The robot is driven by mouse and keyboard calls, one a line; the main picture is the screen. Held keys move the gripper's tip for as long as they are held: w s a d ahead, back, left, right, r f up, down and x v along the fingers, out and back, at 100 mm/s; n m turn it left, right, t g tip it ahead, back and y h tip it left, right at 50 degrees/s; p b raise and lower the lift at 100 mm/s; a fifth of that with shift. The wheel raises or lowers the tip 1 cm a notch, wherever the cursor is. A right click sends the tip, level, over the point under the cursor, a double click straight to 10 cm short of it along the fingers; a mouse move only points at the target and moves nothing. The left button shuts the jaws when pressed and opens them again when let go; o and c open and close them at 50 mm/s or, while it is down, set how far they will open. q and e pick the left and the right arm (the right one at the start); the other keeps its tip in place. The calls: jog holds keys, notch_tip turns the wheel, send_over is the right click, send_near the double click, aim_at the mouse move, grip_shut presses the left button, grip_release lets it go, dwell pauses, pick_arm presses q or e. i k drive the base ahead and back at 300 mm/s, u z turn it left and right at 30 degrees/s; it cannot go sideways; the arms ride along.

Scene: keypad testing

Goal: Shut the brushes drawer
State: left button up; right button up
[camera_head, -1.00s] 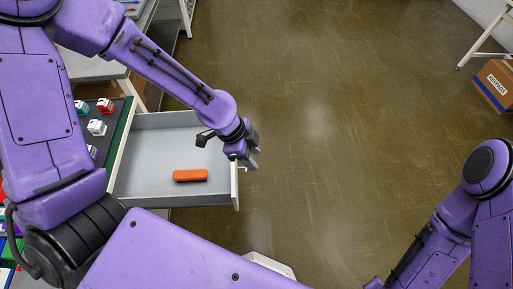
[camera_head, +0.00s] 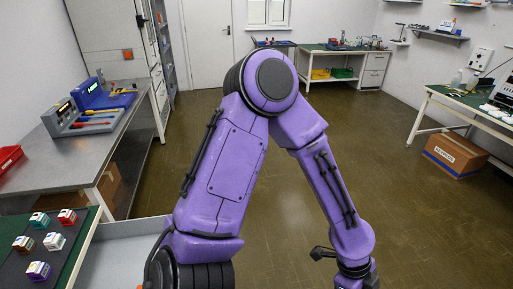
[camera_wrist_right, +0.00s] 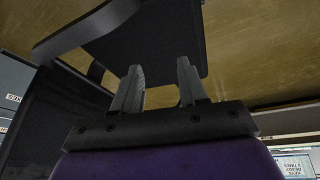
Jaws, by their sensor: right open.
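The drawer (camera_head: 117,254), a grey open tray sticking out from under the green-edged worktop, shows at the lower left of the head view. Only its far part is visible.
Several small coloured boxes (camera_head: 53,241) stand on the dark worktop at left. A grey bench (camera_head: 98,150) with blue devices lies behind it. A cardboard box (camera_head: 455,154) is under the right table. The brown floor (camera_head: 400,215) is clear between.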

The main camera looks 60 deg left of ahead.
aim_at(118, 252)
jog(key=i, duration=0.95)
jog(key=u, duration=3.55)
